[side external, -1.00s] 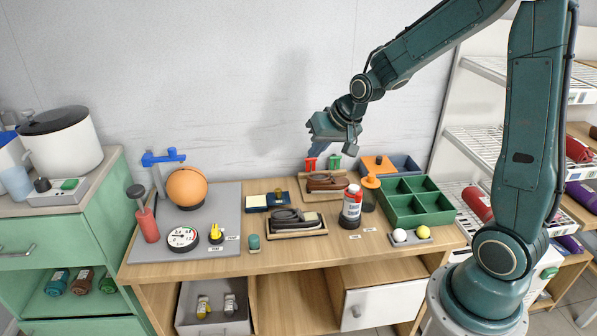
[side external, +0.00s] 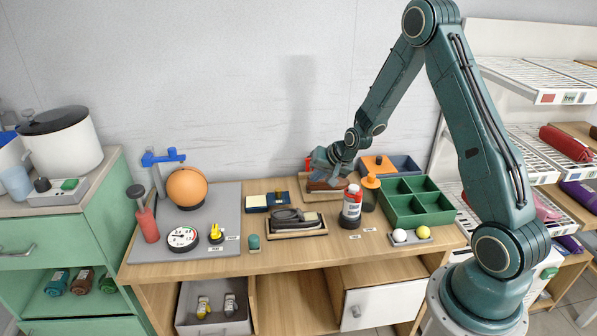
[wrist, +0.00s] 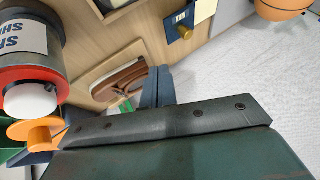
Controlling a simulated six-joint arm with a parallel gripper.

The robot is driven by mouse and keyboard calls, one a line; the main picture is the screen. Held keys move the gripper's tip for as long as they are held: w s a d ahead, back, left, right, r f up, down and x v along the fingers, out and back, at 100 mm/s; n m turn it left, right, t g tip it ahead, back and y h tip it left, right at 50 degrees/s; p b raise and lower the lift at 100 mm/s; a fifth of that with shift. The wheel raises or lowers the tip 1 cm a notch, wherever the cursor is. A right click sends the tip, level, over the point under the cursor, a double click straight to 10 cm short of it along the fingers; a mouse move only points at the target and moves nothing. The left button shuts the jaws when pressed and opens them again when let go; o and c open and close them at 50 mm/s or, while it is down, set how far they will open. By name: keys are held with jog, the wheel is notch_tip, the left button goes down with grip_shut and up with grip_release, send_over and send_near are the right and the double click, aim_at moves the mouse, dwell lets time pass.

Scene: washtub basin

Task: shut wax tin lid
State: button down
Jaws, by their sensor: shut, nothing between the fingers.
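A flat dark blue tin (side external: 277,198) with a cream block (side external: 256,202) at its left and a small yellow knob lies at the back of the bench; it seems to be the open wax tin. The wrist view shows its dark blue part (wrist: 178,22) with the yellow knob and part of the cream block (wrist: 205,10) at the top edge. My gripper (side external: 318,180) is shut and empty, low over the back tray with the brown brush, right of the tin and apart from it. Its blue fingers (wrist: 158,86) show beside the brown brush (wrist: 120,80).
A tray with a dark brush (side external: 297,233) lies in front. An orange ball (side external: 187,187) stands left on a grey mat.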

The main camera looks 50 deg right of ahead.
jog(key=shift+f, duration=0.1)
send_near(282, 194)
jog(key=d+f, duration=0.1)
jog(key=f, duration=0.1)
jog(key=d+f, duration=0.1)
jog(key=f, duration=0.1)
jog(key=shift+s+d, duration=0.25)
jog(key=shift+d, duration=0.05)
jog(key=shift+w+a+r, duration=0.1)
jog(key=shift+w+a, duration=0.55)
jog(key=shift+w, duration=0.3)
jog(key=shift+w+a, duration=0.4)
jog(key=shift+w, duration=0.25)
jog(key=w+a, duration=0.5)
jog(key=shift+w+a, duration=0.35)
jog(key=shift+a, duration=0.15)
jog(key=shift+s, duration=0.1)
